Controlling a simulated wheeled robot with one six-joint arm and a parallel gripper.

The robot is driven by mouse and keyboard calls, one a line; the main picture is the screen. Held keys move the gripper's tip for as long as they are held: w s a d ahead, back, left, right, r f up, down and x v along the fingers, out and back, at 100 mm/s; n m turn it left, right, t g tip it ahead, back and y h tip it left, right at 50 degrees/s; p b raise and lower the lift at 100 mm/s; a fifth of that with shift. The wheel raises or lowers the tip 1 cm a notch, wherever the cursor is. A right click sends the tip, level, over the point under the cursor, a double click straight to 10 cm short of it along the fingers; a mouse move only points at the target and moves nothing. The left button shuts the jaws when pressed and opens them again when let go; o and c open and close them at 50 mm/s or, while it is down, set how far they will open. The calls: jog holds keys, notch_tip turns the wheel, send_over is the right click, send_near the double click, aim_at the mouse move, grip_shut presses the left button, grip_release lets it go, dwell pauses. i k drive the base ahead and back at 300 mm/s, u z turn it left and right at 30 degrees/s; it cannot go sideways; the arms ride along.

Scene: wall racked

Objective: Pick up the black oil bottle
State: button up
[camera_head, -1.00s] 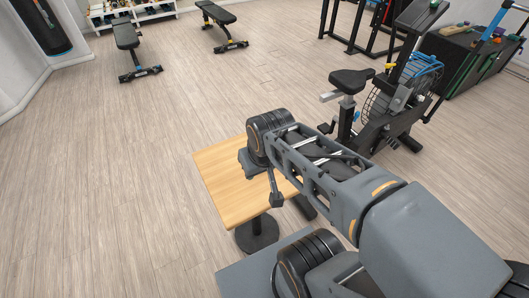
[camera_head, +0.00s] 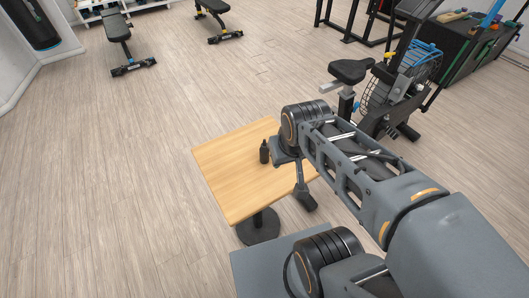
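The black oil bottle (camera_head: 264,152) stands upright on the wooden table top, left of my arm's end. It is small and dark with a narrow neck. My gripper (camera_head: 304,194) hangs below the wrist, to the right of the bottle and apart from it in the picture. One dark finger part shows near the table's right edge. The rest is hidden by my own wrist and arm, so I cannot tell whether it is open or shut.
The square wooden table (camera_head: 235,190) stands on a round black base (camera_head: 258,227). My arm covers its right side. An exercise bike (camera_head: 352,75) stands behind on the right. Benches (camera_head: 118,30) are far left. The floor left of the table is clear.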

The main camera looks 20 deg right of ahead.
aim_at(263, 151)
jog(key=u, duration=3.75)
jog(key=k, duration=0.95)
jog(key=z, duration=0.8)
